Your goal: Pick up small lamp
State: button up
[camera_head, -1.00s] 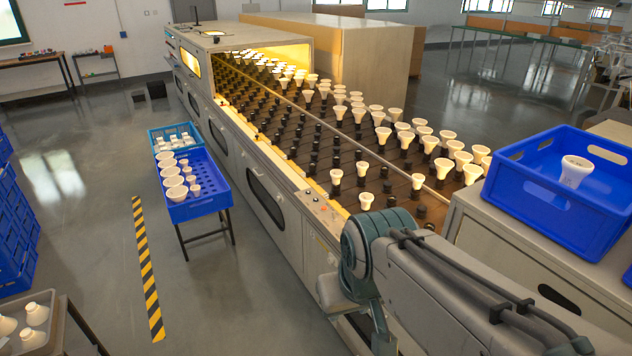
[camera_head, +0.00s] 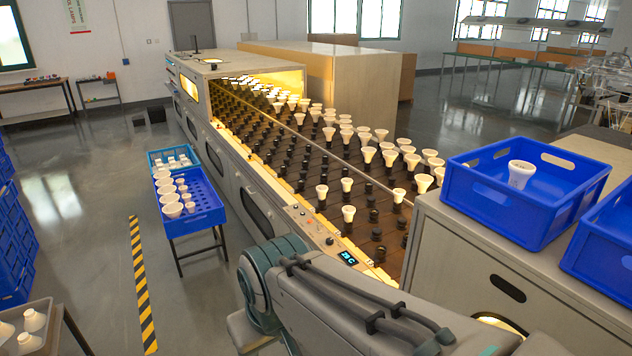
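Several white lamps of differing sizes stand in dark sockets on the long burn-in bed. Small-looking ones near its front are a lamp (camera_head: 322,191), another behind it (camera_head: 347,184) and one nearer me (camera_head: 348,213). In the blue tray (camera_head: 207,219) on a stand at left, larger lamps (camera_head: 172,209) form one row and smaller lamps (camera_head: 183,188) another. A single lamp (camera_head: 520,175) stands in the blue crate (camera_head: 505,215) at right. My arm crosses the bottom of the picture. My gripper is not visible, so I cannot see its state.
A light-blue crate (camera_head: 157,160) with small white items sits behind the tray. A second blue crate (camera_head: 600,245) is at the right edge. A grey bin (camera_head: 52,342) holds white lamps at lower left. Open floor with a striped line (camera_head: 141,290) lies left of the machine.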

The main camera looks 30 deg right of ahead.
aim_at(346, 183)
jog(key=u, duration=0.15)
jog(key=i, duration=1.5)
jog(key=z, duration=0.25)
jog(key=i, duration=1.35)
jog(key=z, duration=1.8)
jog(key=i, duration=0.85)
jog(key=z, duration=0.8)
